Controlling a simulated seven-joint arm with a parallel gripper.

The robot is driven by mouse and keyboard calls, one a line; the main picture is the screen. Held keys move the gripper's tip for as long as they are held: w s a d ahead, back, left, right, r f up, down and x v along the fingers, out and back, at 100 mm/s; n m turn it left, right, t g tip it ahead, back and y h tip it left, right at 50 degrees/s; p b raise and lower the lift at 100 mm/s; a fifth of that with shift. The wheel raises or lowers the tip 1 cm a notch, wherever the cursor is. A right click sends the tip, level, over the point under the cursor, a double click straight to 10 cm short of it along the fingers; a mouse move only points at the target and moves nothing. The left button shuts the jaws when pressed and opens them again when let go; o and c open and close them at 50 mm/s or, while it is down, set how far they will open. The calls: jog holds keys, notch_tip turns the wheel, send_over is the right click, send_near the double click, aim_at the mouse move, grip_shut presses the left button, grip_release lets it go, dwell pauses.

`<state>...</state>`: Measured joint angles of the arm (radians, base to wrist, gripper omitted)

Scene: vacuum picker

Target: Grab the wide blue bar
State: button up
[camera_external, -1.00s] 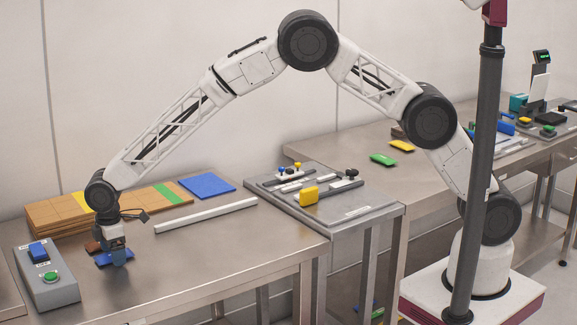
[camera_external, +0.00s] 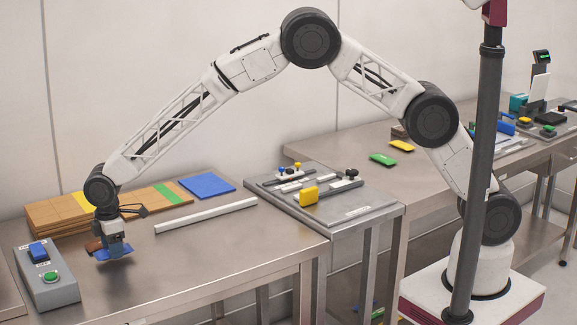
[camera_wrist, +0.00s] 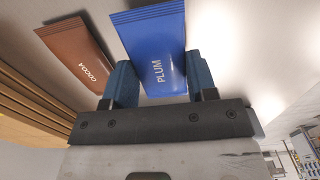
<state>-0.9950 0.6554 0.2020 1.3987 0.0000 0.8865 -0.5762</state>
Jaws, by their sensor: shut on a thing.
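The wide blue bar is a blue packet (camera_wrist: 152,40) marked PLUM in the wrist view. My gripper (camera_wrist: 158,78) is shut on it, with one blue finger against each side edge. In the external view my gripper (camera_external: 112,240) points down at the left bench, and the blue bar (camera_external: 122,252) shows at its fingertips, slightly tilted and seemingly just above the bench top. A brown packet (camera_wrist: 80,55) marked COCOA lies to the left of the bar in the wrist view, apart from it. In the external view it is partly hidden behind my gripper.
A grey box (camera_external: 48,285) with a blue and a green button stands left of my gripper. Cardboard panels (camera_external: 60,215), a flat blue mat (camera_external: 207,185) and a white rail (camera_external: 205,216) lie behind and to the right. The bench front is clear.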

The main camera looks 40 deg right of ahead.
notch_tip(320, 180, up, 2)
jog(key=shift+r, duration=0.15)
jog(key=s+d, duration=0.3)
jog(key=d, duration=0.1)
jog(key=s+d, duration=0.3)
jog(key=d, duration=0.2)
jog(key=s+d+r, duration=0.1)
jog(key=s+d, duration=0.2)
jog(key=d, duration=0.1)
jog(key=shift+d+r, duration=0.1)
jog(key=shift+d, duration=0.05)
